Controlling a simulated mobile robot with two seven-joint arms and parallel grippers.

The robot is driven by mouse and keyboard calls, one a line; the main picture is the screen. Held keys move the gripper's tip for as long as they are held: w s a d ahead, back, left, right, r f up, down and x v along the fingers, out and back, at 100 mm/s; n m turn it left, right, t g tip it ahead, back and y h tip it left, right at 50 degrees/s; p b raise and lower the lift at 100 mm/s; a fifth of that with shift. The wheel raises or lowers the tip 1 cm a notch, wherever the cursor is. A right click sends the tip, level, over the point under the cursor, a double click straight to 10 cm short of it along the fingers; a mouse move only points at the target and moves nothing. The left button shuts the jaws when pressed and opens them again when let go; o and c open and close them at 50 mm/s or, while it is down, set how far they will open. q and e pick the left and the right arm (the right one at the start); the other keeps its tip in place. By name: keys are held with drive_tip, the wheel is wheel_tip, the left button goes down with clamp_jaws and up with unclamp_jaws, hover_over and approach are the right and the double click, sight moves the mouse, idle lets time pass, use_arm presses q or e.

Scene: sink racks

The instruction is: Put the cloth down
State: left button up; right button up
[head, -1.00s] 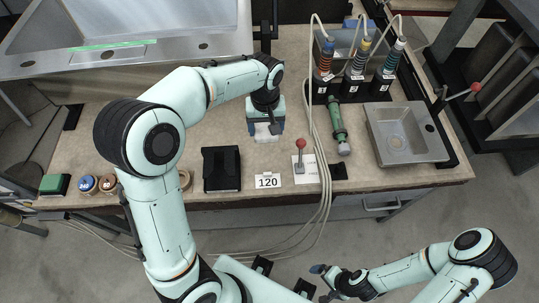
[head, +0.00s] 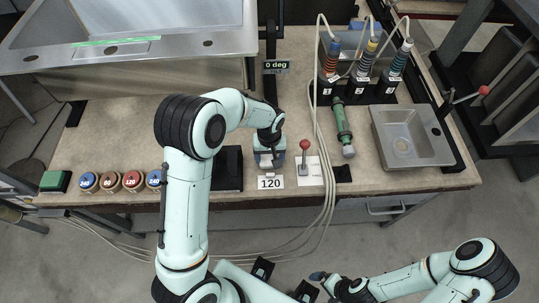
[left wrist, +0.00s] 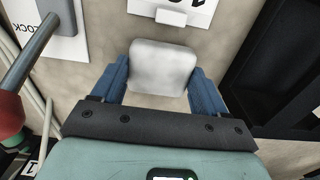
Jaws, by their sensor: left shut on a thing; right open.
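The cloth (left wrist: 162,66) is a small pale, whitish folded pad. In the left wrist view it sits between the two blue fingers of my left gripper (left wrist: 161,82), which is shut on it. In the head view my left gripper (head: 269,158) is low at the bench's front part, just behind the 120 label (head: 270,183), and the cloth shows only as a pale patch at the fingertips. I cannot tell whether the cloth touches the bench top. My right gripper (head: 322,277) is open and empty, in front of the bench.
A red-knobbed lever (head: 304,160) stands close right of my left gripper, and a black box (head: 228,168) close left. Cables run down beside the lever. A green tool (head: 343,130) and a metal basin (head: 408,140) lie further right. Round coloured pucks (head: 132,180) line the left front edge.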

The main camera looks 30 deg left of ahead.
sight(270, 158)
use_arm(q)
drive_tip(key=o, duration=0.6)
drive_tip(key=shift+f, duration=0.2)
drive_tip(key=o, duration=0.4)
drive_tip(key=shift+o, duration=0.2)
drive_tip(key=shift+r, duration=0.1)
drive_tip(key=shift+r, duration=0.55)
wheel_tip(270, 158, up, 11)
drive_tip(key=shift+r+p, duration=0.15)
drive_tip(key=shift+p, duration=0.3)
